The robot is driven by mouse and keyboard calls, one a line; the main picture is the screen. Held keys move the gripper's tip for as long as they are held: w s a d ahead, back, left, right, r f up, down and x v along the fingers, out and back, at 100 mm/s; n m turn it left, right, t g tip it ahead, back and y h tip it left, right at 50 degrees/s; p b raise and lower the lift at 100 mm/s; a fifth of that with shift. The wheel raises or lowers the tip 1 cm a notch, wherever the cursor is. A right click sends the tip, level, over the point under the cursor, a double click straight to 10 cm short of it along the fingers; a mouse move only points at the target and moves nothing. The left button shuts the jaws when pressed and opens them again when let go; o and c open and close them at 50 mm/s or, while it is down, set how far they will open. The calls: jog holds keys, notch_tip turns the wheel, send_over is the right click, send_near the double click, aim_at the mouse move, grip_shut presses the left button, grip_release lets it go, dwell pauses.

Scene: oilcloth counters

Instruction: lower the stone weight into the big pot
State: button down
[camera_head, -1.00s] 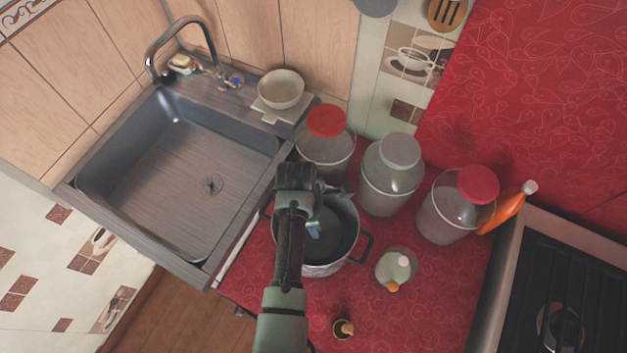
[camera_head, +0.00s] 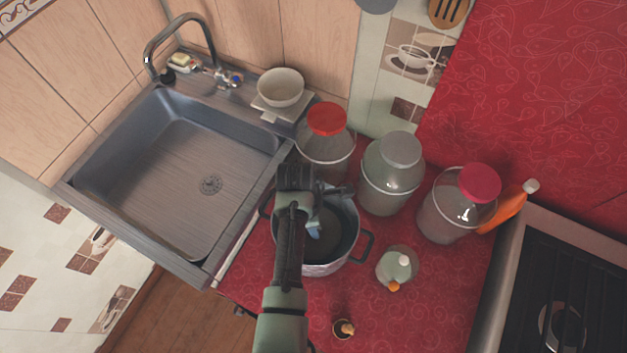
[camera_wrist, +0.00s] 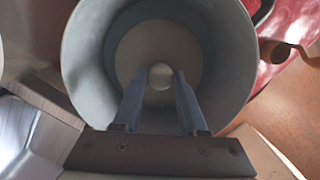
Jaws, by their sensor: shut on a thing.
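The big pot (camera_head: 327,268) stands on the red counter just right of the sink, with dark side handles. My gripper (camera_head: 315,231) points down into its mouth; in the head view my arm covers the pot's left part, and only a bit of blue finger shows. In the wrist view my gripper (camera_wrist: 160,84) has both blue fingers inside the outline of the pot (camera_wrist: 232,62). It is shut on a small pale round thing, which I take as the stone weight (camera_wrist: 160,76), over the pale pot bottom. The height above the bottom cannot be told. The weight is hidden in the head view.
Lidded jars stand close behind and right of the pot: red-lidded (camera_head: 326,145), grey-lidded (camera_head: 390,175) and pink-lidded (camera_head: 458,205). A small bottle (camera_head: 394,266) is right of the pot, a small stopper-like thing (camera_head: 344,328) in front. The sink (camera_head: 190,170) is left, the stove (camera_head: 565,290) right.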

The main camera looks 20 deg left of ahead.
jog(key=shift+w+f+b, duration=0.1)
jog(key=shift+f+b, duration=0.6)
jog(key=shift+f, duration=0.25)
dwell(0.5)
jog(key=shift+c, duration=2)
grip_release()
jog(key=shift+f, duration=0.1)
jog(key=r, duration=0.4)
jog(key=a+r, duration=0.1)
jog(key=r, duration=0.3)
jog(key=s+r, duration=0.1)
jog(key=r, duration=0.4)
jog(key=shift+a, duration=0.2)
